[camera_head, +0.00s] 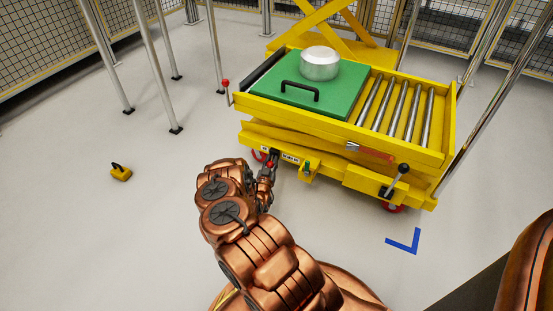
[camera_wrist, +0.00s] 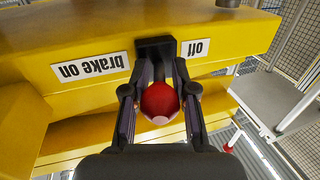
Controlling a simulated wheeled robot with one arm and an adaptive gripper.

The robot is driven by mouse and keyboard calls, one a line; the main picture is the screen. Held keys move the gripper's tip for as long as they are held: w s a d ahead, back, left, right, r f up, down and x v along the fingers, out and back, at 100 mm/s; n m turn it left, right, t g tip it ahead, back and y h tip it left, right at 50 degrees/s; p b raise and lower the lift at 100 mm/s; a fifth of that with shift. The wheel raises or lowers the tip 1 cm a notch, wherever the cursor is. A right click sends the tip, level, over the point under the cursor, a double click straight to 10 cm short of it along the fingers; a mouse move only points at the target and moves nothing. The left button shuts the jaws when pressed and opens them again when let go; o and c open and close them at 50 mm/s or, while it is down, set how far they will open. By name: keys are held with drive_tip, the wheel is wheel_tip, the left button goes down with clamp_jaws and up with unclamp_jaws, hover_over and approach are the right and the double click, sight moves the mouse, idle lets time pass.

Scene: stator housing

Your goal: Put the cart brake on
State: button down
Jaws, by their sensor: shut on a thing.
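The yellow cart (camera_head: 345,150) stands ahead of me, with my gripper (camera_head: 270,162) at the lower left of its near side. In the wrist view, my gripper (camera_wrist: 160,103) is shut on a red ball knob (camera_wrist: 159,100), one finger on each side. Behind the knob is a black block (camera_wrist: 155,47) on the cart's yellow side. A "brake on" label (camera_wrist: 90,67) is left of the block and an "off" label (camera_wrist: 195,47) right of it, both upside down. The lever's stem is mostly hidden behind the knob and fingers.
The cart bears a green plate (camera_head: 310,85) with a black handle, a silver cylinder (camera_head: 319,64) and bare rollers (camera_head: 400,105). A black-knobbed lever (camera_head: 398,178) stands at its right. A small yellow object (camera_head: 120,173) lies on the open floor at left. Metal posts stand behind.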

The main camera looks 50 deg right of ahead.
drive_tip(key=shift+w+a, duration=0.1)
drive_tip(key=shift+a, duration=0.1)
drive_tip(key=c, duration=1.2)
unclamp_jaws()
drive_tip(key=shift+o, duration=0.5)
drive_tip(key=shift+d, duration=0.15)
drive_tip(key=v, duration=1.2)
